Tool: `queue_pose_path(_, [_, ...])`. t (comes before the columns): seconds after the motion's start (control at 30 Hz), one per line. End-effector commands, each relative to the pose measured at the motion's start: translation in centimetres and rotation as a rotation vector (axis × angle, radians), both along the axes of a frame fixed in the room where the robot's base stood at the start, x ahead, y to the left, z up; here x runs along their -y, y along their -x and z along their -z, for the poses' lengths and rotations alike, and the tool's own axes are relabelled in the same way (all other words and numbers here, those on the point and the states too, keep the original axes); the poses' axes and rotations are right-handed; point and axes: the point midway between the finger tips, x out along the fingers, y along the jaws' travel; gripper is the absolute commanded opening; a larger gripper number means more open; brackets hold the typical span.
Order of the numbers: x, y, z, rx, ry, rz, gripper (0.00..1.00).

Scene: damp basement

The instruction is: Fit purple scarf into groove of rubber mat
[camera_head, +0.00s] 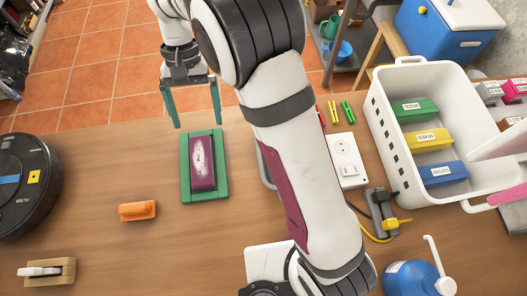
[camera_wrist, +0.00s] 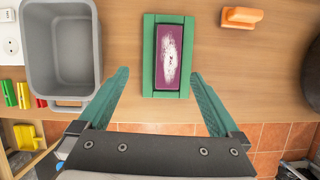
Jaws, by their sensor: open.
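The purple scarf (camera_head: 203,163) looks like a folded purple block with a whitish smear on top. It lies lengthwise within the green rubber mat (camera_head: 187,196), with green showing on all sides in the head view. The scarf also shows in the wrist view (camera_wrist: 168,75), on the mat (camera_wrist: 149,55). I cannot tell how deep it sits in the groove. My gripper (camera_head: 197,123) is open and empty, its green fingers above the table's far edge just beyond the mat. In the wrist view the fingers spread either side of the mat's near end, apart from it.
An orange block (camera_head: 137,211) and a wooden piece with a white lever (camera_head: 45,271) lie left. A black robot vacuum (camera_head: 25,185) stands far left. A grey bin (camera_wrist: 62,50) is beside the mat. A white crate (camera_head: 388,128) holds labelled blocks.

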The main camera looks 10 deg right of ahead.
Motion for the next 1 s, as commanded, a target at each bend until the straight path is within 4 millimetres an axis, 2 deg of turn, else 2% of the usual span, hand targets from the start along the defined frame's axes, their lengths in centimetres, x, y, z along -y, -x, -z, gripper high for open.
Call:
queue_pose_path(0.03, [2.2, 1.1, -2.5, 0.032, -0.011, 0.048, 0.99])
queue_pose_path(0.1, [5.9, 3.9, -5.5, 0.083, -0.024, 0.126, 0.99])
queue_pose_path(0.17, [8.8, 7.2, -7.3, 0.128, -0.033, 0.199, 0.99])
queue_pose_path(0.2, [10.4, 9.5, -8.0, 0.159, -0.038, 0.246, 0.99])
queue_pose_path(0.3, [13.3, 15.1, -8.0, 0.227, -0.044, 0.351, 0.99])
queue_pose_path(0.4, [14.6, 18.8, -6.8, 0.273, -0.044, 0.422, 0.99])
queue_pose_path(0.43, [14.8, 19.5, -6.5, 0.280, -0.044, 0.435, 0.99])
queue_pose_path(0.57, [15.1, 20.7, -5.8, 0.295, -0.042, 0.458, 0.99])
queue_pose_path(1.0, [15.1, 20.7, -5.8, 0.294, -0.042, 0.456, 0.99])
